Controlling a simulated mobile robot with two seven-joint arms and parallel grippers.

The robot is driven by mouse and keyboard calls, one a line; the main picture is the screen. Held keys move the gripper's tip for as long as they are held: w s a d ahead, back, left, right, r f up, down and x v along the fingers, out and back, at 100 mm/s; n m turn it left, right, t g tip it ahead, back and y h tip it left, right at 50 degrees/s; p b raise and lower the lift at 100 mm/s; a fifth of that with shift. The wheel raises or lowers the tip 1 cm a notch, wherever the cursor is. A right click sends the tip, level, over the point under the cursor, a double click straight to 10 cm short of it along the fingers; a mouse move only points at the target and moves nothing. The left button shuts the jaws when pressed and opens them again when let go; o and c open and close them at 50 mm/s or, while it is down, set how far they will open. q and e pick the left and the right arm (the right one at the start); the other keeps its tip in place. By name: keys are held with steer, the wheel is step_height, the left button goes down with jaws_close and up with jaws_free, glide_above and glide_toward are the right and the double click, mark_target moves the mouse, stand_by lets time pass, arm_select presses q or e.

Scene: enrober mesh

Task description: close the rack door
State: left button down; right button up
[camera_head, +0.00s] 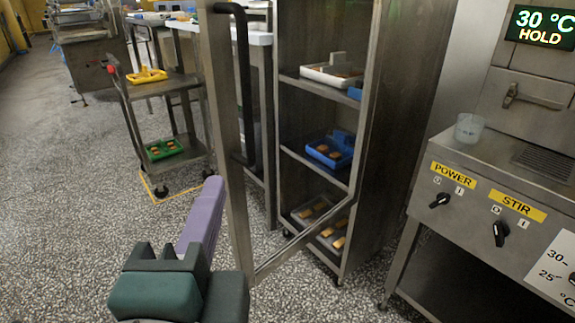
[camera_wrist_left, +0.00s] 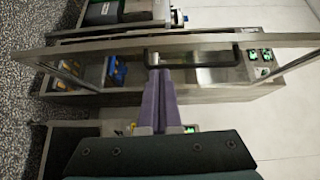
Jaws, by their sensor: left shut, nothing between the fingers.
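The rack (camera_head: 400,130) is a tall steel cabinet with trays on its shelves. Its door (camera_head: 236,215) is a steel frame that stands open, swung out toward me, with the shelves showing through and beside it. A long black handle (camera_head: 244,80) runs down the door's upper part. My left gripper (camera_head: 214,184) has purple fingers, shut and empty, with the tips close to the door's free upright below the handle. In the left wrist view the fingertips (camera_wrist_left: 158,74) lie near one end of the handle (camera_wrist_left: 195,56); I cannot tell whether they touch. My right gripper is out of view.
A steel machine (camera_head: 490,170) with knobs and a display stands at the right. A cart (camera_head: 165,95) with yellow and green trays stands behind the door at the left. Speckled floor (camera_head: 60,190) is clear at the left.

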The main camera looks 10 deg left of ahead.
arm_select(q)
glide_toward(238, 130)
steer(key=shift+m+h, duration=0.3)
steer(key=x, duration=0.5)
steer(key=shift+w, duration=0.15)
steer(key=shift+w+a, duration=0.2)
steer(key=shift+w, duration=0.2)
steer(key=shift+a, duration=0.1)
